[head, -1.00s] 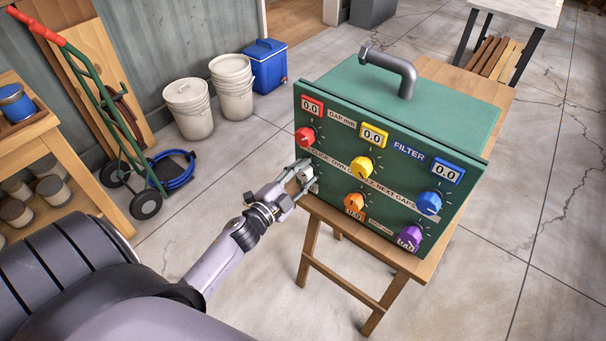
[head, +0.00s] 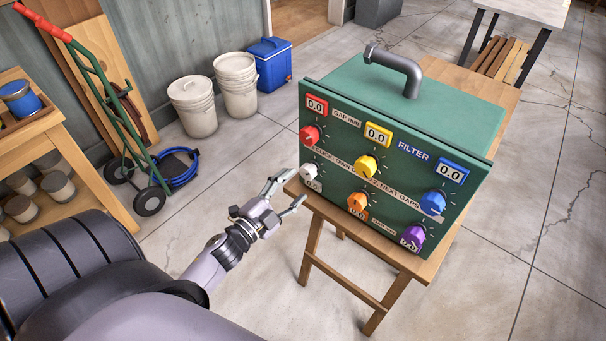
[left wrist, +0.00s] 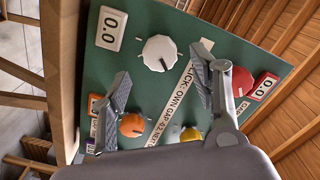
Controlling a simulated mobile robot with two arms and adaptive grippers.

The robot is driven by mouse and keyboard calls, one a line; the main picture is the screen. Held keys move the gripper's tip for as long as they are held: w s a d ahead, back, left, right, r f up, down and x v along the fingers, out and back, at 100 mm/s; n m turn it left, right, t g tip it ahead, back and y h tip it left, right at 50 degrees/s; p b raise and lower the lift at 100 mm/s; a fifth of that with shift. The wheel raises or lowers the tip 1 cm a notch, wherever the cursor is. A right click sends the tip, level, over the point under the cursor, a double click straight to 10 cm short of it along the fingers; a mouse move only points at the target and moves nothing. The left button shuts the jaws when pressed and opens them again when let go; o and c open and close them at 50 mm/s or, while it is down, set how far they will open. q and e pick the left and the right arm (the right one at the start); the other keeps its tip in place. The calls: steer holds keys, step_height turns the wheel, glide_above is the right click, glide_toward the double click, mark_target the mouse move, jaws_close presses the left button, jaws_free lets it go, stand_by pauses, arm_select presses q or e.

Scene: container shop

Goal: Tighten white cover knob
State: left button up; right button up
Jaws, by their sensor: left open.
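The white knob (head: 308,171) is at the lower left of the green panel (head: 385,213), above a white display reading 0.0 (head: 313,185). My left gripper (head: 287,190) is open and empty, a short way left of the panel and apart from the white knob. In the left wrist view the white knob (left wrist: 160,53) is fully visible beyond the spread fingers, with a dark pointer mark at its lower edge. The gripper (left wrist: 160,90) shows both fingers wide apart there. My right gripper is not in view.
Red (head: 309,135), yellow (head: 366,166), orange (head: 357,202), blue (head: 432,203) and purple (head: 411,237) knobs share the panel. The box stands on a wooden table (head: 440,262). White buckets (head: 194,108) and a green hand truck (head: 110,95) stand left on open floor.

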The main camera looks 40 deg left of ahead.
arm_select(q)
steer(key=s, duration=0.5)
steer(key=shift+s+a, duration=0.25)
steer(key=shift+s, duration=0.15)
steer(key=shift+f, duration=0.1)
steer(key=s+d+f+n+g+y, duration=0.1)
steer(key=s+f+n+g, duration=0.25)
steer(key=f, duration=1.05)
steer(key=s+d+f+n+g+y, duration=0.1)
steer(key=s+d+f+n+g, duration=0.2)
steer(key=f, duration=1.1)
steer(key=s+d+f+n+g, duration=0.1)
steer(key=s+d+f+g, duration=0.1)
steer(key=s+f, duration=0.4)
steer(key=s+d+f+n+g, duration=0.1)
steer(key=s+f+g, duration=0.4)
steer(key=s, duration=0.6)
steer(key=s+d+f+n+g, duration=0.1)
steer(key=s+d+f+g, duration=0.1)
steer(key=s+f, duration=0.5)
steer(key=shift+s+d+f+g, duration=0.3)
steer(key=shift+s+g, duration=0.45)
steer(key=shift+s, duration=0.2)
